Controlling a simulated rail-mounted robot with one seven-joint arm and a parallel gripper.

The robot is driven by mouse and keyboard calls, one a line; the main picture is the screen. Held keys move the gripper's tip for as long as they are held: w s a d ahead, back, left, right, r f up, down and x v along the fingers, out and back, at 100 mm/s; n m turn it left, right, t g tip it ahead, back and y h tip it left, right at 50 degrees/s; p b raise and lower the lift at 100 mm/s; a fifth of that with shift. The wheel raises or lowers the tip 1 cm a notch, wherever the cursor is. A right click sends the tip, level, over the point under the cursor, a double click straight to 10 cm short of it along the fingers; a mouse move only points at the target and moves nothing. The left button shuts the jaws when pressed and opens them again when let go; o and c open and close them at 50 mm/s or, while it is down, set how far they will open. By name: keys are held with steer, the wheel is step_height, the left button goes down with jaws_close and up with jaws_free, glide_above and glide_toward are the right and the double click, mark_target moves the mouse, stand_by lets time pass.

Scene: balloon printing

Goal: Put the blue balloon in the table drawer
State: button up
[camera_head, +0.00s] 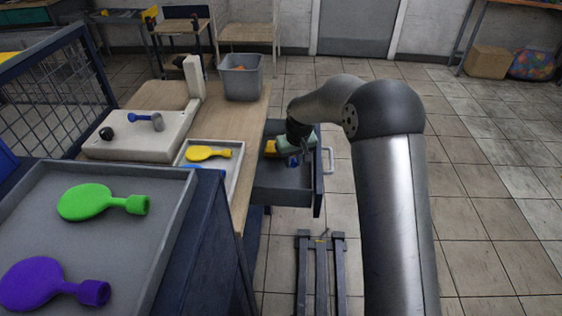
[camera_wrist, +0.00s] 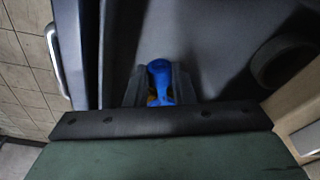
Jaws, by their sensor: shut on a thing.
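The table drawer (camera_head: 283,178) is pulled open on the right side of the wooden table. My gripper (camera_head: 293,158) is low over the drawer, within its outline. The blue balloon (camera_wrist: 160,76) is between my two gripper fingers (camera_wrist: 159,88) in the wrist view, and they are shut on it. Only a little blue of it shows in the head view, the rest being hidden by my gripper. Grey drawer floor shows around it in the wrist view; I cannot tell whether the balloon touches that floor.
A yellow thing (camera_head: 270,147) is in the drawer beside my gripper. The drawer front and handle (camera_head: 328,160) stand to the right. Green (camera_head: 100,202) and purple (camera_head: 50,287) balloons lie on a nearer tray.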

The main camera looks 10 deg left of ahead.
steer(key=a, duration=0.4)
steer(key=shift+a+p, duration=0.2)
steer(key=shift+p, duration=0.2)
steer(key=shift+d+f, duration=0.2)
steer(key=shift+f, duration=0.35)
steer(key=shift+f+b, duration=0.45)
steer(key=shift+f, duration=0.3)
steer(key=o, duration=0.9)
steer(key=shift+r, duration=0.1)
